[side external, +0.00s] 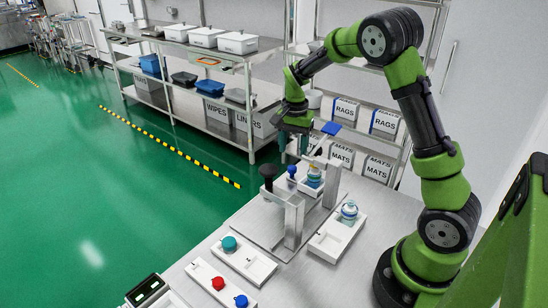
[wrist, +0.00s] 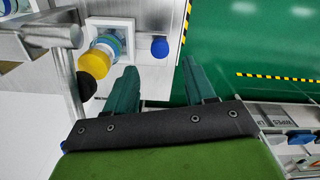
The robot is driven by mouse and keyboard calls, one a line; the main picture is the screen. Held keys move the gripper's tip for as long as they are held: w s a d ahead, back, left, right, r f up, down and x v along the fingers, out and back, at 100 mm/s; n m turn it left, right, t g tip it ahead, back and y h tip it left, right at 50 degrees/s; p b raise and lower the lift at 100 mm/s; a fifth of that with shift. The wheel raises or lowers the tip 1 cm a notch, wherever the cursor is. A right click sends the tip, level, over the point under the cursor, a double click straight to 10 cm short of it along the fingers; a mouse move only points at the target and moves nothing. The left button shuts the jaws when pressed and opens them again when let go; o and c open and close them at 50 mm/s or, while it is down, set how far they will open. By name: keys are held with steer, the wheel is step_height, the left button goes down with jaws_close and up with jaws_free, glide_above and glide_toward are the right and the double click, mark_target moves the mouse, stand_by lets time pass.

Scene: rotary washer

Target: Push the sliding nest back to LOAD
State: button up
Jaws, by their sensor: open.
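The sliding nest, a white tray (side external: 306,187), sits on the metal plate of the washer fixture in the side view. In the wrist view the white nest (wrist: 108,20), the stacked part (wrist: 102,53) and the blue knob (wrist: 160,47) show beyond my fingers. My gripper (side external: 293,152) is above and behind the nest, its two teal fingers (wrist: 159,64) apart with nothing between them. Whether a finger touches the nest cannot be told. LOAD marking is not readable.
A metal frame (side external: 294,218) and a black knob (side external: 267,172) stand at the front of the fixture. A white tray (side external: 332,241) with another blue-and-white part is at right. Teal (side external: 229,243), red (side external: 217,283) and blue (side external: 241,300) knobs are in front. Shelving stands behind.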

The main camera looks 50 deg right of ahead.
mark_target(292, 167)
step_height(292, 167, down, 6)
steer(key=shift+c, duration=0.3)
jaws_close()
steer(key=shift+a, duration=0.1)
